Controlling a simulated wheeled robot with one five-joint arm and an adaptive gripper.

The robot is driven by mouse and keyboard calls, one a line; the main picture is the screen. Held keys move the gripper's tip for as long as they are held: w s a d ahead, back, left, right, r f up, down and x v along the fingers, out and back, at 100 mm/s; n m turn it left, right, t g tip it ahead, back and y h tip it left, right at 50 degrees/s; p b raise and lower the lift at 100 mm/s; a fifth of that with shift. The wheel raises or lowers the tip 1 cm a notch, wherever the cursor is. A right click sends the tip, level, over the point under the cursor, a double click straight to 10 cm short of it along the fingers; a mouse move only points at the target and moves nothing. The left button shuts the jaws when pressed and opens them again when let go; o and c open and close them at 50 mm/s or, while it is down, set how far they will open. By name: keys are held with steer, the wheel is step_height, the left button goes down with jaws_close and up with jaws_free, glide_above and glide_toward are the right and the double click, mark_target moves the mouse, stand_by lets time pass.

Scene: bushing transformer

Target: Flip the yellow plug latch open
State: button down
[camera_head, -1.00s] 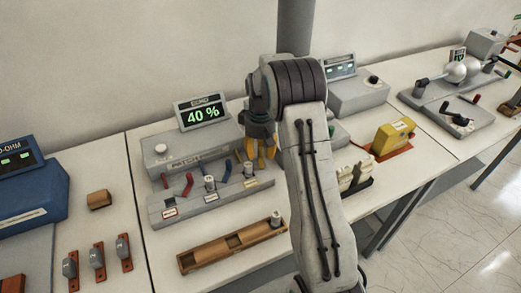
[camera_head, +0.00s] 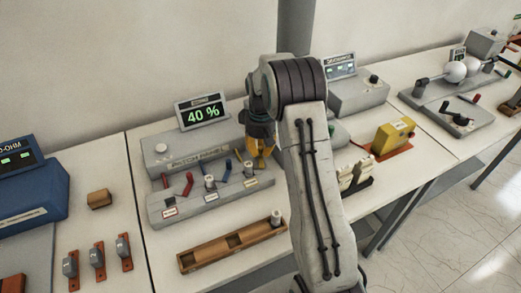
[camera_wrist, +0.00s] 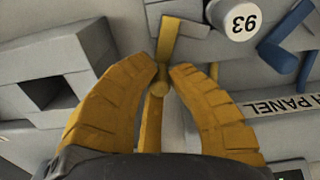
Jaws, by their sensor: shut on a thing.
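The yellow plug latch (camera_wrist: 162,75) shows in the wrist view as a thin yellow lever with a rounded knob, running between my fingertips. My gripper (camera_wrist: 168,72) has two yellow fingers shut on the lever near the knob. In the head view my gripper (camera_head: 262,158) points down at the right end of the grey panel (camera_head: 210,205). There the latch is hidden or too small to separate from my yellow fingers.
Red levers (camera_head: 188,183) are further left on the panel. A grey box with a 40 % display (camera_head: 203,113) stands behind. A wooden tray (camera_head: 215,256) lies in front.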

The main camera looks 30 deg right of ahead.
steer(key=shift+s+d+f+m+b, duration=0.1)
steer(key=shift+d+f+m+b, duration=0.2)
steer(key=shift+m, duration=0.3)
steer(key=shift+s+d+r+m+b, duration=0.1)
steer(key=shift+s+d+m+b, duration=0.1)
steer(key=shift+m, duration=0.4)
steer(key=shift+s+d+r+m+b, duration=0.1)
steer(key=shift+m+b, duration=0.1)
steer(key=shift+m, duration=0.4)
steer(key=c, duration=1.2)
jaws_free()
steer(key=shift+r, duration=0.1)
step_height(320, 180, up, 12)
